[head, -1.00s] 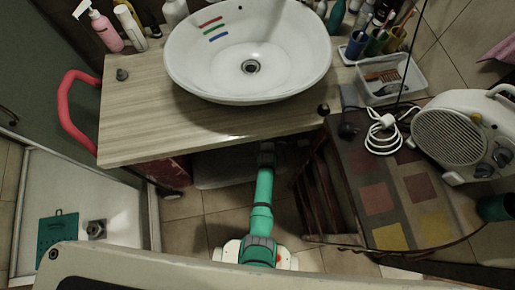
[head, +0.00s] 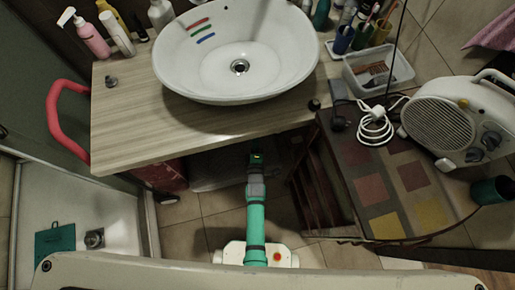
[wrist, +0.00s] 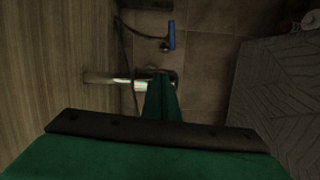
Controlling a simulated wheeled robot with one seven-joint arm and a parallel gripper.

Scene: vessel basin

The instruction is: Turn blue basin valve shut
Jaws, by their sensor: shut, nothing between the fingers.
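The blue valve handle (wrist: 171,35) shows in the wrist view, upper middle, on a small fitting near the tiled wall. In the head view the countertop hides it. My gripper (wrist: 161,84) is shut and empty, its green fingers together. In the wrist view its tips overlap a chrome pipe (wrist: 106,78), below the blue handle in the picture and apart from it. I cannot tell whether the tips touch the pipe. In the head view my gripper (head: 256,158) is just in front of the counter's front edge, below the basin (head: 240,66).
The wooden countertop (head: 125,130) overhangs the space under the basin. A dark slatted cabinet (head: 318,185) stands close right of my arm. A patterned panel (wrist: 280,105) fills the right of the wrist view. A red rail (head: 57,120) is at left.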

